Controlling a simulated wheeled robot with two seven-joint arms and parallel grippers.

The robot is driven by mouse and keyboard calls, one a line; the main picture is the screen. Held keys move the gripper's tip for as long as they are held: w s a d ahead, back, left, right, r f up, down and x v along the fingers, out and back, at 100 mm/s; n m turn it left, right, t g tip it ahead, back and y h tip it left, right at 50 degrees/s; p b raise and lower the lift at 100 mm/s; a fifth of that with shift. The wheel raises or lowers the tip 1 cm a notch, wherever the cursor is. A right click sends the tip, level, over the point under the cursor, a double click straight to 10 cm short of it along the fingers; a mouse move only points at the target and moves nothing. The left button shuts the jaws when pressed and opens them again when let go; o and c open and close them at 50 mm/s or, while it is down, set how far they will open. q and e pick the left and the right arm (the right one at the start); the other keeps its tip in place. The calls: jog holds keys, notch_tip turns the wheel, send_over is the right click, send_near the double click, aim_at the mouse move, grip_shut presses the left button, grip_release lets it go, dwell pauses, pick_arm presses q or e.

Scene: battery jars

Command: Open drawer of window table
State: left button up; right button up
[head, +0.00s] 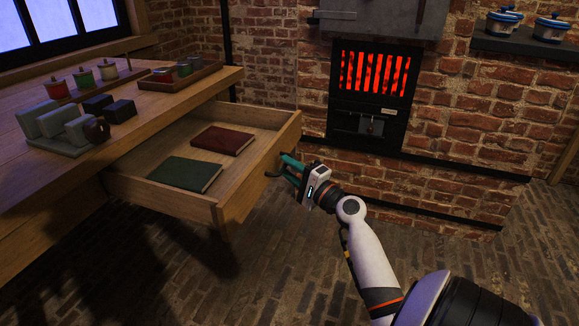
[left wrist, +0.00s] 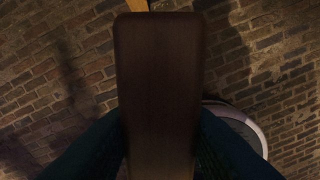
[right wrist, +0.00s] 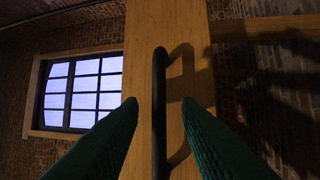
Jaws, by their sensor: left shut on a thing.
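The wooden drawer (head: 215,207) of the window table (head: 205,82) stands pulled out in the head view. A dark red book (head: 222,140) and a dark green book (head: 185,173) lie flat in it. Its dark handle (head: 272,174) is on the front; in the right wrist view the black bar (right wrist: 158,100) runs upright between the fingers. My right gripper (head: 290,167) is open at the handle, with a gap on each side of the bar. My left gripper (left wrist: 160,118) is out of the head view and shut on a dark brown slab (left wrist: 158,60).
Grey blocks (head: 65,130), dark blocks (head: 108,108) and a tray of small jars (head: 180,78) stand on the tabletop. A glowing stove (head: 375,75) is set in the brick wall behind. The brick floor right of the drawer is clear apart from my right arm.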

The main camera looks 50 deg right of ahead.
pick_arm(q)
jog(key=shift+r+p, duration=0.3)
jog(key=shift+r, duration=0.05)
pick_arm(e)
jog(key=s+f, duration=0.2)
jog(key=s, duration=0.9)
jog(key=shift+s, duration=0.4)
